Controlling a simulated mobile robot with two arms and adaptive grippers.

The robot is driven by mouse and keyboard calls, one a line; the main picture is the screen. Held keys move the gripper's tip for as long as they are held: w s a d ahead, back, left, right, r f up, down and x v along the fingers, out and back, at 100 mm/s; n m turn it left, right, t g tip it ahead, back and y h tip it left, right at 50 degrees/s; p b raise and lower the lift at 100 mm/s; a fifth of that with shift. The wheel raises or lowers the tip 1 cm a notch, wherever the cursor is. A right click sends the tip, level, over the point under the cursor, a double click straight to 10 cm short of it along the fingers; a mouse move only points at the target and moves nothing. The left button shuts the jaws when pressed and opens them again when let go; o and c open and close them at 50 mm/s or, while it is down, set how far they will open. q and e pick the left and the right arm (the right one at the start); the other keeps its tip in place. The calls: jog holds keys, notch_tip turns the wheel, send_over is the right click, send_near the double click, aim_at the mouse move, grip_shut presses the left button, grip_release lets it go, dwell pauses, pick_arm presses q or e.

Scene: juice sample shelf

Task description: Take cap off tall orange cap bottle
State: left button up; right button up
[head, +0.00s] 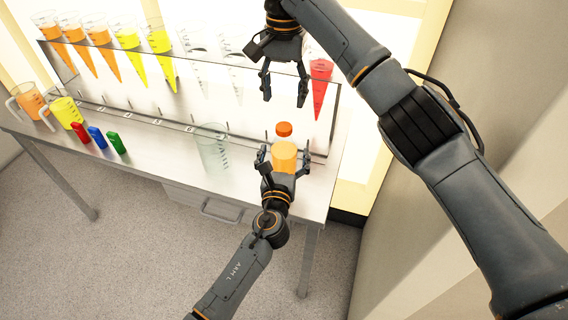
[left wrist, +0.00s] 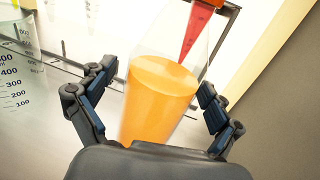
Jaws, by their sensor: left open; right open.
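The bottle (head: 284,157) holds orange liquid and stands near the right end of the bench. Its orange cap (head: 284,129) is on top. My left gripper (head: 283,156) is open, with its fingers on either side of the bottle's body. In the left wrist view the bottle (left wrist: 160,95) stands between the spread fingers of that gripper (left wrist: 155,98), with visible gaps on both sides. My right gripper (head: 284,97) is open and empty, pointing down above the cap and apart from it.
A clear empty beaker (head: 212,150) stands left of the bottle. Behind, a rack (head: 190,128) holds several cones, including a red one (head: 320,85). Red (head: 80,132), blue (head: 97,137) and green (head: 117,142) items and two filled jugs are at the left.

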aim_at(284, 126)
pick_arm(q)
grip_shut()
pick_arm(e)
jog(key=m, duration=1.7)
jog(key=shift+m, duration=0.4)
jog(key=shift+f, duration=4)
jog(key=shift+c, duration=0.4)
